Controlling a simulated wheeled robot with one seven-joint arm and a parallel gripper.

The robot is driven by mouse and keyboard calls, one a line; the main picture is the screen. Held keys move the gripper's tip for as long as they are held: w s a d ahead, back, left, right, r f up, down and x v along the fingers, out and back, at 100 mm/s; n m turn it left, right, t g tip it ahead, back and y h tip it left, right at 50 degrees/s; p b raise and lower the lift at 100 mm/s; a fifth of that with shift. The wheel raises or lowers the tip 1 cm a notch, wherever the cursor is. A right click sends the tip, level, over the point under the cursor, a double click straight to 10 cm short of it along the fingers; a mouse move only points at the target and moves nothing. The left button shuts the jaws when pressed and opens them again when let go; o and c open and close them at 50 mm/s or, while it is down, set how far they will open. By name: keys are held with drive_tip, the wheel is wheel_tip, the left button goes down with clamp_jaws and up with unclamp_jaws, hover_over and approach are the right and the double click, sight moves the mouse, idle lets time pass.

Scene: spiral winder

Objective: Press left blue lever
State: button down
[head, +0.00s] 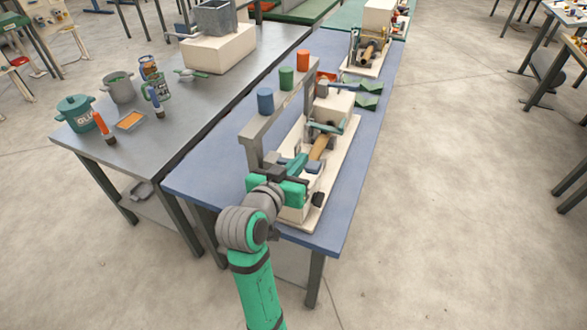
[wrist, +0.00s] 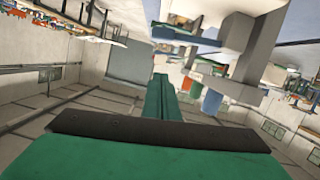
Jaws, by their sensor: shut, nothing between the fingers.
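The spiral winder (head: 325,150) stands on a cream base on the blue table. It has a wooden roller (head: 319,147) and a grey frame. A small dark blue piece (head: 314,168) shows at its near end; I cannot tell if it is the left blue lever. My gripper (head: 298,162) is over this near end, close to that piece, and partly hides the machine. I cannot tell if they touch. In the wrist view my green fingers (wrist: 161,97) are together and empty.
Blue (head: 265,101), green (head: 286,78) and orange (head: 303,60) cylinders sit along the grey bar left of the winder. A grey table (head: 165,150) with pots and tools adjoins on the left. Another machine (head: 368,50) stands farther back.

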sight(308, 167)
drive_tip(key=shift+w+d+f, duration=0.3)
drive_tip(key=shift+w+f, duration=0.3)
drive_tip(key=shift+f, duration=0.2)
drive_tip(key=shift+w+d+f, duration=0.35)
drive_tip(key=shift+w+f, duration=0.2)
drive_tip(key=shift+f, duration=0.3)
drive_tip(key=shift+w+d+f, duration=0.3)
drive_tip(key=shift+w+f, duration=0.3)
drive_tip(key=shift+f, duration=0.2)
drive_tip(key=shift+d+f, duration=0.1)
